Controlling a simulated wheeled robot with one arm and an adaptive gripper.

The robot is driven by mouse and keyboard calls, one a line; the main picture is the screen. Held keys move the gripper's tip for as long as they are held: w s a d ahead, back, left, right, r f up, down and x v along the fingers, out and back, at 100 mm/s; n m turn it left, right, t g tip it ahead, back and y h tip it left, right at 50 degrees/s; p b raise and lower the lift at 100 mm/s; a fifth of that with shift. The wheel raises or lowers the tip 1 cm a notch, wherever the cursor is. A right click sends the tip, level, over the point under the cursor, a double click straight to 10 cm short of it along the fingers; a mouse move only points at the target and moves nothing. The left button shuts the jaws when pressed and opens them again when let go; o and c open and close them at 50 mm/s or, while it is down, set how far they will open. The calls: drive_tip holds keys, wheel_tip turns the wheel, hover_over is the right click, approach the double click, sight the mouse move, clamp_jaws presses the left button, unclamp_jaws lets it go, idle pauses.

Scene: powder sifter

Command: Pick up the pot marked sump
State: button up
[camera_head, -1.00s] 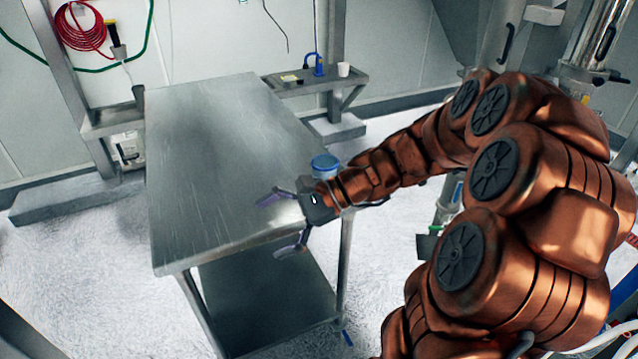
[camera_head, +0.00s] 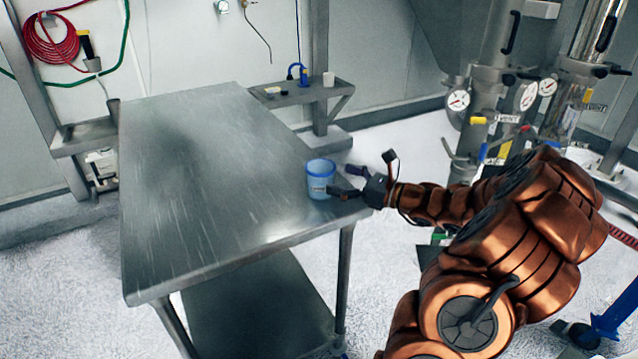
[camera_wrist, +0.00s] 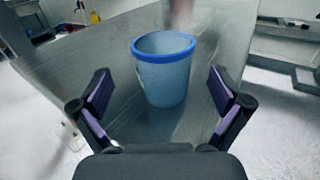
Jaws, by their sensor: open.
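A translucent blue pot (camera_head: 320,180) with a darker blue rim stands upright on the right edge of the metal table. The pot also shows in the wrist view (camera_wrist: 165,75), centred ahead of the fingers. My gripper (camera_head: 350,182) is open at the table's right edge, just right of the pot. In the wrist view my gripper (camera_wrist: 160,105) has its two purple-padded fingers spread to either side, with the pot beyond and between them, not gripped.
The metal table (camera_head: 200,190) is otherwise clear, with a lower shelf (camera_head: 260,310). A small wall shelf (camera_head: 300,92) behind holds a white cup (camera_head: 328,79) and a blue item. Pipes with gauges (camera_head: 458,99) stand at the back right.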

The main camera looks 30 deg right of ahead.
drive_tip(key=shift+d+r+p+x, duration=0.1)
drive_tip(key=shift+r+p+x, duration=0.1)
drive_tip(key=shift+x, duration=1.15)
drive_tip(key=shift+d+r+p+x, duration=0.1)
drive_tip(key=shift+p+x, duration=0.05)
drive_tip(key=shift+x, duration=1.25)
drive_tip(key=c, duration=1.2)
